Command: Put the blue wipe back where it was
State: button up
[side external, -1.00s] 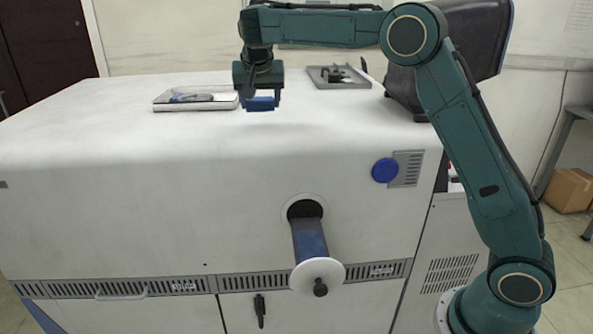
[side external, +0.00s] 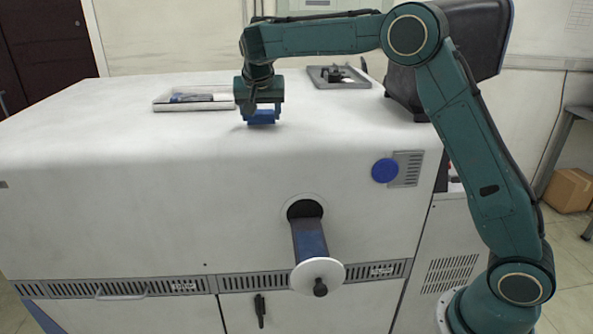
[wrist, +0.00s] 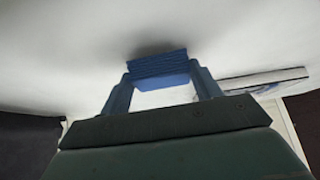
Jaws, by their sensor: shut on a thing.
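The blue wipe (side external: 261,117) is a small folded blue block between the fingertips of my gripper (side external: 262,112). It is low over the white top of the machine, close to the surface, with a soft shadow near it. I cannot tell whether it touches the surface. In the wrist view the wipe (wrist: 158,68) spans the gap between the two fingers of my gripper (wrist: 160,80), and its layered folds show. My gripper is shut on it.
A flat white tray (side external: 172,107) with dark and bluish items lies left of my gripper. A grey tray (side external: 350,84) with a black item stands behind to the right. A spindle with a white disc (side external: 317,275) sticks out of the machine's front. The white top (side external: 130,140) is clear at front left.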

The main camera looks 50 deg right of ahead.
jog(key=shift+f, duration=0.7)
dwell(0.3)
jog(key=o, duration=1.1)
jog(key=shift+r, duration=0.1)
jog(key=v, duration=1.3)
jog(key=shift+s+a+r, duration=0.2)
jog(key=shift+s+r, duration=0.1)
